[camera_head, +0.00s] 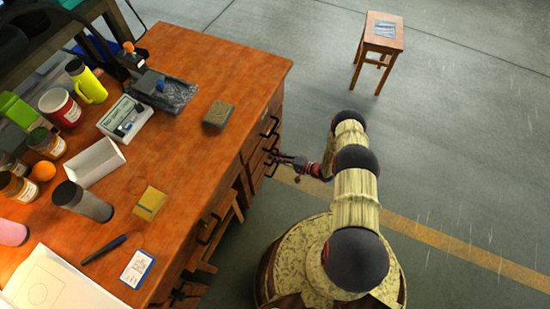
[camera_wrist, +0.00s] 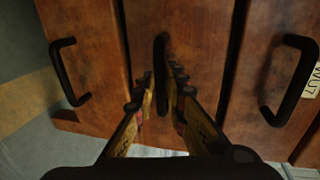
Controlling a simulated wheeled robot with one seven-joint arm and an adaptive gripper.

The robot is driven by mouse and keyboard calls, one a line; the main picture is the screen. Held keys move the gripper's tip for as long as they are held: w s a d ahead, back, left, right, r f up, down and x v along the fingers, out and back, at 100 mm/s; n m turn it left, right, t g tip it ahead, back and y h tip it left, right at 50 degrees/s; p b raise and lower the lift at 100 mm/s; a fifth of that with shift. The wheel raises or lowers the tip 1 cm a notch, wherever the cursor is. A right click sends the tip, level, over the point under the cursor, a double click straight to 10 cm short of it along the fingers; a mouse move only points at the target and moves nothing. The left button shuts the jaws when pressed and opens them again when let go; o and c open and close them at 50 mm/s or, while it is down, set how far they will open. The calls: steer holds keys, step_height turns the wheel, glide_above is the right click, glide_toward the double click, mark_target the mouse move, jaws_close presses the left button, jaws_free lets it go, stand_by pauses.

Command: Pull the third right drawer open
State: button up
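The wooden desk (camera_head: 200,130) has a stack of right drawers with black bar handles on its side facing me. In the wrist view, which is turned sideways, three drawer fronts show: one with a handle at left (camera_wrist: 70,72), one with a middle handle (camera_wrist: 161,80), one with a handle at right (camera_wrist: 290,82). My gripper (camera_wrist: 159,80) is open, its fingers on either side of the middle handle, with small gaps apparent. In the head view my gripper (camera_head: 275,158) is at the drawer fronts. All these drawers look closed. I cannot tell whether the fingers touch the handle.
A small label (camera_wrist: 314,82) sits beside the right handle. The desktop holds several items, including a sponge-like block (camera_head: 218,114), a meter (camera_head: 124,118) and a grey cup (camera_head: 83,201). A wooden stool (camera_head: 382,35) stands far off. The floor right of the desk is clear.

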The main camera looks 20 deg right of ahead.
jaws_close()
stand_by(0.5)
